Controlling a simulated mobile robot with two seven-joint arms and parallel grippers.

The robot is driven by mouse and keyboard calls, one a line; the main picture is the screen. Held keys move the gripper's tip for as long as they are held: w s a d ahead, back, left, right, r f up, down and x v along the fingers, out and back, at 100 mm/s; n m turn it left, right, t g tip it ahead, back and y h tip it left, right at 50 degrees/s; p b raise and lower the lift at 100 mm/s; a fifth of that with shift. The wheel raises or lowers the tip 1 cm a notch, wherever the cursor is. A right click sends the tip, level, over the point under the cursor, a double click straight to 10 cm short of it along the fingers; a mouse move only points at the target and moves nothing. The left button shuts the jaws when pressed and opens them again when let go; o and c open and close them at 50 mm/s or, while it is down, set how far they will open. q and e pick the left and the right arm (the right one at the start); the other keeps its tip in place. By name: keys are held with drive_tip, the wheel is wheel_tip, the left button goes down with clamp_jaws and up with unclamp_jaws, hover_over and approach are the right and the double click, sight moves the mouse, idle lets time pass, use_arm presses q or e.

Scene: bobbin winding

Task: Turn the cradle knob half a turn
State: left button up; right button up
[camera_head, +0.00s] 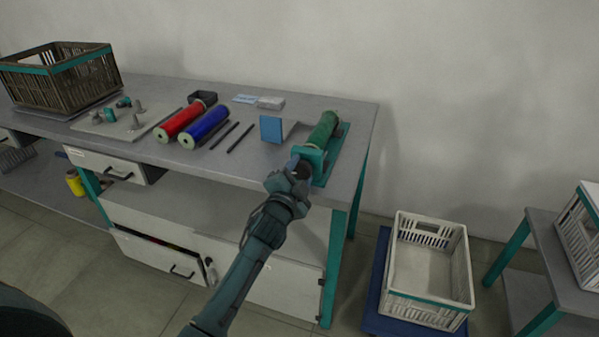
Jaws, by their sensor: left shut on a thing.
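The cradle (315,158) is a teal stand at the right end of the workbench, holding a green bobbin (323,130) that lies lengthwise. My left gripper (299,172) is at the cradle's near end, shut on the cradle knob. The knob is a small dark shape, mostly hidden by the gripper, so its angle cannot be told. My right gripper is not in view.
A blue card (271,129) stands left of the cradle. A red bobbin (180,122), a blue bobbin (204,127) and dark rods (240,138) lie farther left. A wooden crate (62,77) stands at the far left. A white crate (428,268) stands low at right.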

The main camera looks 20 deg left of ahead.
use_arm(q)
drive_tip(key=n, duration=0.3)
drive_tip(key=shift+p, duration=0.4)
drive_tip(key=shift+n+p, duration=0.3)
drive_tip(key=shift+n, duration=1)
drive_tip(key=shift+r+n+p, duration=0.1)
drive_tip(key=shift+n+p, duration=0.45)
drive_tip(key=shift+n, duration=0.35)
drive_tip(key=n+p, duration=0.1)
drive_tip(key=n, duration=0.3)
drive_tip(key=shift+n+p, duration=0.55)
drive_tip(key=shift+n, duration=0.85)
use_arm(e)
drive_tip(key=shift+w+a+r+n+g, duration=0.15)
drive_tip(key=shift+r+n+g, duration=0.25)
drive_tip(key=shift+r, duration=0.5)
use_arm(q)
drive_tip(key=o, duration=1)
drive_tip(key=shift+c, duration=0.2)
